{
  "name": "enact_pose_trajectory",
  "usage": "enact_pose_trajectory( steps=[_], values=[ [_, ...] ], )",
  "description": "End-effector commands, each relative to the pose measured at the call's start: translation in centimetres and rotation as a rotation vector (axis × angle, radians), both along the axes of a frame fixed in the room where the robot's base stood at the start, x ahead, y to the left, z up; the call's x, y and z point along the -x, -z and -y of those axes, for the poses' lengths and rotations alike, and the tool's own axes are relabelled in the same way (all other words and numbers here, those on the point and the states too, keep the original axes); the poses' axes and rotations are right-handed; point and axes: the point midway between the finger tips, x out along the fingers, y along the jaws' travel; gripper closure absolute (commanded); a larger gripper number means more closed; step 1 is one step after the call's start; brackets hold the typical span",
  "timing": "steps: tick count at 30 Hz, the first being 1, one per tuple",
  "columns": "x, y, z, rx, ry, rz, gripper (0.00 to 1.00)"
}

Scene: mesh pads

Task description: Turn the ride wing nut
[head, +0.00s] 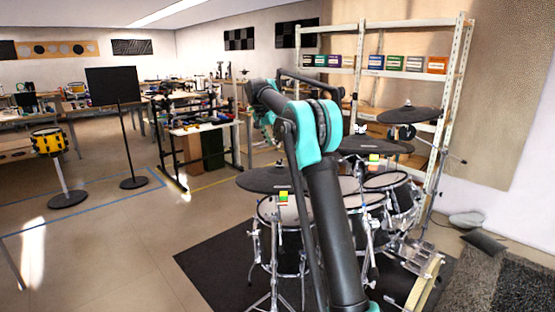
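A small pale piece (360,129), possibly the wing nut, shows above the dark middle cymbal (375,146), just right of my arm. It is too small for me to make out its shape or angle. Another dark cymbal (265,181) sits lower left of my arm, and a third (408,115) is higher at the right. I cannot tell for sure which is the ride. My dark and teal arm rises across the middle of the head view and hides part of the kit. I cannot make out the fingers of my gripper.
The drum kit stands on a dark mat (205,262). Small coloured cubes show at the left cymbal (283,197) and the middle cymbal (374,158). A shelf rack (455,100) stands close behind. Open floor (125,240) lies at the left, with a practice drum (48,141) and a music stand (112,85).

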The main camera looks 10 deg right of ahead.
Motion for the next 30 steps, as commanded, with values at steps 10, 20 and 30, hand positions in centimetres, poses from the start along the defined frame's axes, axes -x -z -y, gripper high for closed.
enact_pose_trajectory(
  steps=[10, 20, 30],
  values=[
    [-1.7, 6.2, 2.0, -0.001, 0.001, 0.0, 0.72],
    [-2.4, 8.8, 2.7, 0.0, -0.001, 0.0, 0.72],
    [-2.5, 8.9, 2.8, 0.0, -0.001, 0.0, 0.79]
  ],
)
